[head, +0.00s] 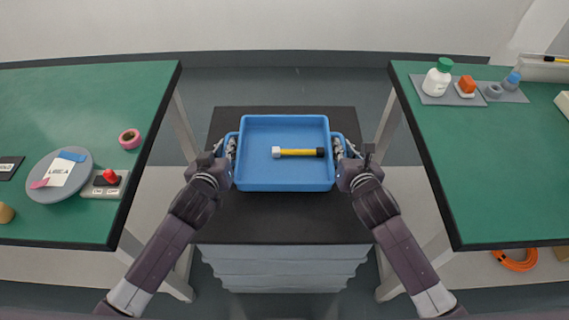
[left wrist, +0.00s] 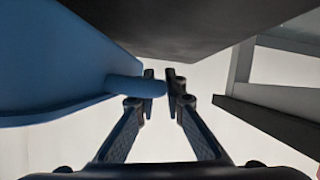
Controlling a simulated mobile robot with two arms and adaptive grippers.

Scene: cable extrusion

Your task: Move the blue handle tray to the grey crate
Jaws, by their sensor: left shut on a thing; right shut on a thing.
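The blue handle tray (head: 284,186) is level in the middle of the head view, over a black top. A yellow rod (head: 298,153) with a white end and a black end lies inside it. My left gripper (head: 230,148) is shut on the tray's left handle. In the left wrist view the blue handle (left wrist: 125,86) runs between the fingertips (left wrist: 163,80). My right gripper (head: 340,148) is shut on the right handle, partly hidden by the hand. The grey ribbed crate-like body (head: 284,268) is below the black top. I cannot tell whether the tray touches the top.
A green table (head: 90,100) at left holds a grey disc (head: 45,190), a pink tape roll (head: 129,139) and a red button box (head: 106,182). A green table (head: 490,170) at right holds bottles on a grey mat (head: 430,95). Bare black top (head: 284,225) shows in front of the tray.

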